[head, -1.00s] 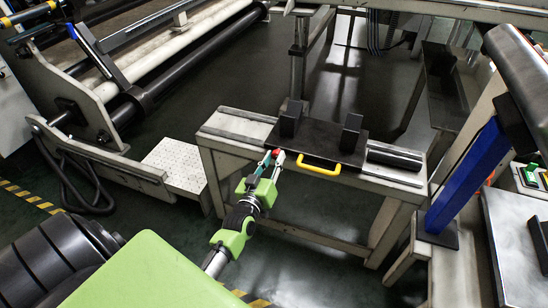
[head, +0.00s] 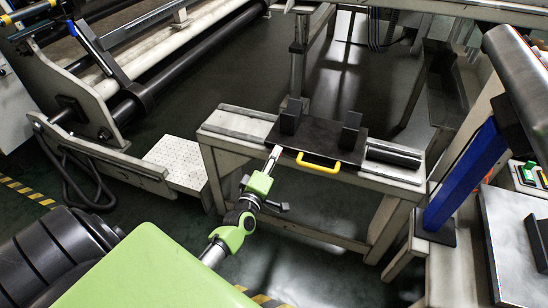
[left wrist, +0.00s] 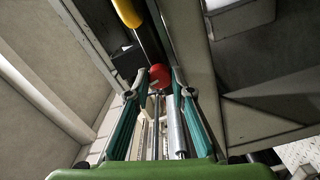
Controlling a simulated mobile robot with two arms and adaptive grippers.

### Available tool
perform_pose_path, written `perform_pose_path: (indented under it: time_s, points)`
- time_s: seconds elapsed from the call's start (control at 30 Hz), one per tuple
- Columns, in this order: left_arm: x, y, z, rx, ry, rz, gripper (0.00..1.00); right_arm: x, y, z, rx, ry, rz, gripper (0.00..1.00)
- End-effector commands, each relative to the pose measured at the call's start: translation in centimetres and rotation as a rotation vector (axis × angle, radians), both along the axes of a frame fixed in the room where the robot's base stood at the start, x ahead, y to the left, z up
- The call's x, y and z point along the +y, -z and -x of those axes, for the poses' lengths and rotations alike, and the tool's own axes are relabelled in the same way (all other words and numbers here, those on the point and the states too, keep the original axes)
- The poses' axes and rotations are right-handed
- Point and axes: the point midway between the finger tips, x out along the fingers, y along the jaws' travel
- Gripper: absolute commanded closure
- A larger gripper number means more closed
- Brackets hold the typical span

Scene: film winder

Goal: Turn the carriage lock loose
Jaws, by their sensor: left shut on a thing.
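The carriage is a black plate (head: 325,140) with two upright black blocks and a yellow handle (head: 318,163) on its front edge. The carriage lock has a round red knob (left wrist: 160,75), seen in the left wrist view under the carriage's edge; in the head view it is hidden behind my gripper. My left gripper (head: 273,157) is at the carriage's front left corner. In the left wrist view its fingertips (left wrist: 161,80) are shut on the red knob from both sides. The yellow handle also shows there (left wrist: 127,12). My right gripper is in neither view.
The carriage rests on a grey bench frame (head: 225,135) with rails and open space below. A machine with long rollers (head: 180,65) stands at the left, with a white step (head: 178,163) beside it. A blue post (head: 463,175) stands at the right.

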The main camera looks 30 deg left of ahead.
Motion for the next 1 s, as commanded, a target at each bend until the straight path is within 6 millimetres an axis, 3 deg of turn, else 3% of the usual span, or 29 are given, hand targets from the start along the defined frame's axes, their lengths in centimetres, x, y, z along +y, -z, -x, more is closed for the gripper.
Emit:
perform_pose_path:
  time_s: [0.13,0.6,1.0]
  points:
    - [0.0,0.1,0.0,-0.033,0.000,0.136,1.00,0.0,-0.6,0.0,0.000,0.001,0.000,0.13]
    - [0.0,0.3,0.0,-0.134,0.000,0.562,1.00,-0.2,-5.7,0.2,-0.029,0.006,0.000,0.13]
    - [0.0,0.3,0.0,-0.194,0.000,0.813,1.00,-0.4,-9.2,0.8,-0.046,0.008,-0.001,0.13]
